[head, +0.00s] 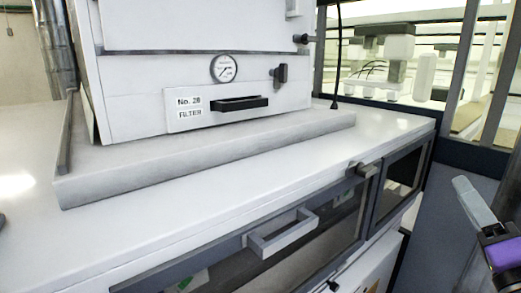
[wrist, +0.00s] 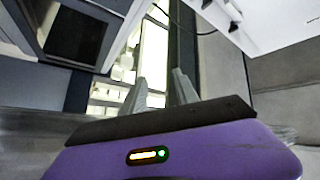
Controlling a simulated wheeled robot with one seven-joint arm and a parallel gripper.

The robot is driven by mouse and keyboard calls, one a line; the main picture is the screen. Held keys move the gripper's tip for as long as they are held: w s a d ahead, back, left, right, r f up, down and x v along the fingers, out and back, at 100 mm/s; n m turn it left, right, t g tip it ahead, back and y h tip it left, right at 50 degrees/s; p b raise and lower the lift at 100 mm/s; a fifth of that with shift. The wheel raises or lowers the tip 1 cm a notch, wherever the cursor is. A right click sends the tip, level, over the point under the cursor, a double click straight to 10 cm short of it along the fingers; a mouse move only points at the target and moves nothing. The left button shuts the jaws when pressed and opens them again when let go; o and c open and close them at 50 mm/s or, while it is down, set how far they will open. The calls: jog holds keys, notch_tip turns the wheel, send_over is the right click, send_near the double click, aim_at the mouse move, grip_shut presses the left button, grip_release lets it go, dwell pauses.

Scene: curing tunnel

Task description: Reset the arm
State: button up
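My gripper shows at the right edge of the head view, where a grey finger (head: 474,204) and part of its purple body (head: 503,252) are visible. It is held in front of the dark panel at the right, apart from the bench. In the wrist view my gripper (wrist: 160,84) has its two grey fingers spread apart with a gap between them. Nothing is between the fingers, and the bright window shows behind them.
A white machine (head: 200,60) with a gauge (head: 224,68) and a "No. 28 FILTER" drawer (head: 240,104) stands on a grey slab on the white bench (head: 200,222). Handled doors (head: 283,233) line the bench's front. Windows (head: 390,62) lie behind at the right.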

jog(key=s+a+f+n+g+h, duration=0.1)
jog(key=s+a+f+n+h, duration=0.15)
jog(key=s+f, duration=0.45)
jog(key=s+a+f+n+g+h, duration=0.1)
jog(key=s+a+f, duration=0.3)
jog(key=f, duration=0.5)
jog(key=s+a+f+n+g+y, duration=0.1)
jog(key=s+a+f+n+g, duration=0.1)
jog(key=s, duration=0.6)
jog(key=s+a+f+n+g+y, duration=0.1)
jog(key=s+a+f+n+y, duration=0.1)
jog(key=s+a+f, duration=0.3)
jog(key=s+a+f+n+g+y, duration=0.2)
jog(key=s+f, duration=0.4)
jog(key=s, duration=0.5)
jog(key=shift+s+a+n+g, duration=0.3)
jog(key=shift+s+a+n, duration=0.05)
jog(key=shift+a+n, duration=0.5)
jog(key=shift+a+y, duration=0.1)
jog(key=shift+y, duration=0.15)
